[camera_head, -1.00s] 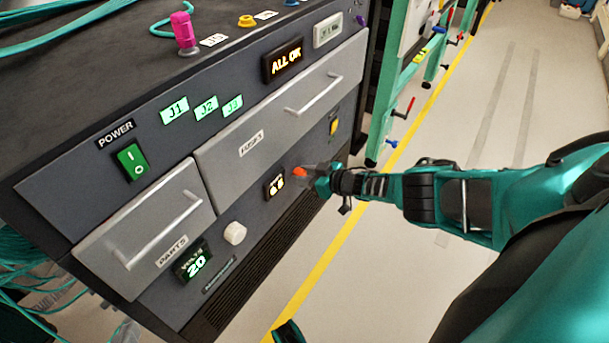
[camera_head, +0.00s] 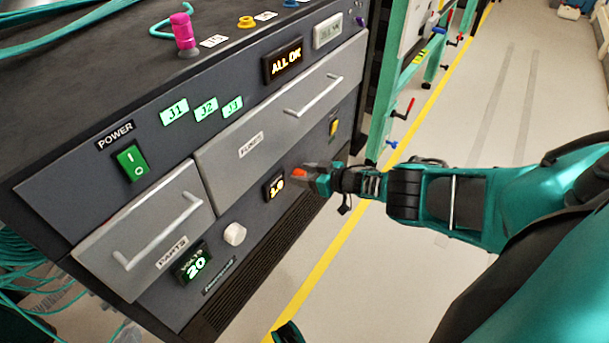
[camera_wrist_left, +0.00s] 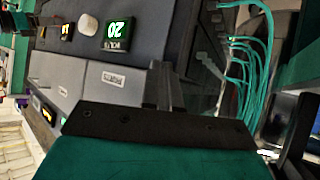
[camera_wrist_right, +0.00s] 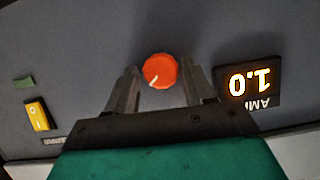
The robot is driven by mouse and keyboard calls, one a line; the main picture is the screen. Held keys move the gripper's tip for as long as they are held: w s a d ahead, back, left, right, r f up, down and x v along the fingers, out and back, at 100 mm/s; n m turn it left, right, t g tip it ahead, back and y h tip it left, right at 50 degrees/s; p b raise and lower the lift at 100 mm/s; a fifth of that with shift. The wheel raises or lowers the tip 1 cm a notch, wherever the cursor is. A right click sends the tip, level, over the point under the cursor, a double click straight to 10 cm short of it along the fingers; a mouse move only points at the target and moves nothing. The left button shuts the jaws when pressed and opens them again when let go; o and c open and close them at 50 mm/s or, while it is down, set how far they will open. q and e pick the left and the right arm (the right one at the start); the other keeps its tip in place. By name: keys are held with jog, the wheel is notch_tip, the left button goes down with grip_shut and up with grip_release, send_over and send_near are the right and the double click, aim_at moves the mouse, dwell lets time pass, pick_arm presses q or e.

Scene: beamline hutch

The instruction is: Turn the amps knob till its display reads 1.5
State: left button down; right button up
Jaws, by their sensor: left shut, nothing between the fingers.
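The amps knob (camera_wrist_right: 160,71) is an orange round knob with a white pointer mark, low on the dark front panel. It also shows partly in the head view (camera_head: 299,173). Its amps display (camera_head: 273,186) reads 1.0, and shows upside down in the right wrist view (camera_wrist_right: 249,82). My left gripper (camera_wrist_left: 163,80) is shut and empty, away from the knob.
The white volts knob (camera_head: 234,234) and volts display (camera_head: 192,262), reading 20, are left of the amps display. Drawer handles (camera_head: 158,232) stick out from the panel. A yellow switch (camera_wrist_right: 37,113) is on the knob's other side. Floor beside the cabinet is clear.

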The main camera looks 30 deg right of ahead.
jog(key=shift+o, duration=0.7)
jog(key=shift+s+f, duration=0.1)
jog(key=shift+s, duration=0.15)
jog(key=p+v, duration=0.1)
jog(key=p, duration=0.1)
jog(key=p+v, duration=0.1)
jog(key=v, duration=0.1)
jog(key=shift+r+p, duration=0.35)
jog(key=shift+r, duration=0.05)
jog(key=p, duration=0.6)
send_near(304, 174)
jog(key=v, duration=0.3)
pick_arm(q)
notch_tip(304, 174, up, 6)
jog(key=a, duration=0.2)
jog(key=shift+s+r+y, duration=0.15)
jog(key=shift+s+y, duration=0.15)
jog(key=shift+s, duration=0.05)
pick_arm(e)
jog(key=shift+s, duration=0.1)
pick_arm(q)
jog(key=shift+w+d+r, duration=0.15)
jog(key=shift+w, duration=0.1)
